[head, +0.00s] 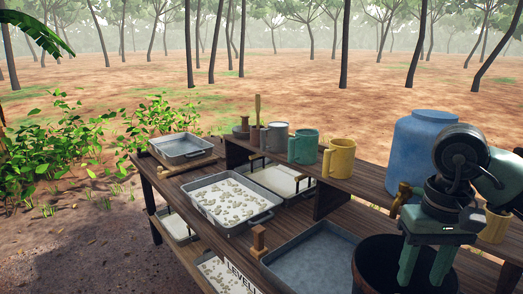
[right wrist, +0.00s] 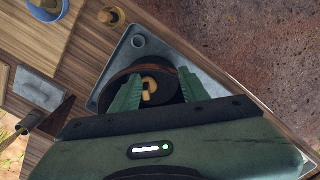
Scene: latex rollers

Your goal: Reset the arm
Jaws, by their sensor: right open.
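My right arm comes in from the right in the head view. Its green gripper (head: 424,272) points down with two fingers apart, over a dark round tub (head: 366,273) at the front right of the bench. In the right wrist view the open gripper (right wrist: 159,76) has nothing clasped between its fingers. A yellow-brown piece (right wrist: 149,89) shows beyond them, inside the dark round tub. Whether the fingers reach below the tub's rim is unclear. My left gripper is not in view.
A blue barrel (head: 412,150) stands behind my right gripper. Grey (head: 278,137), green (head: 303,148) and yellow (head: 338,160) mugs stand on the raised shelf. A tray with pale pieces (head: 263,220) and an empty tray (head: 322,252) lie left of the tub.

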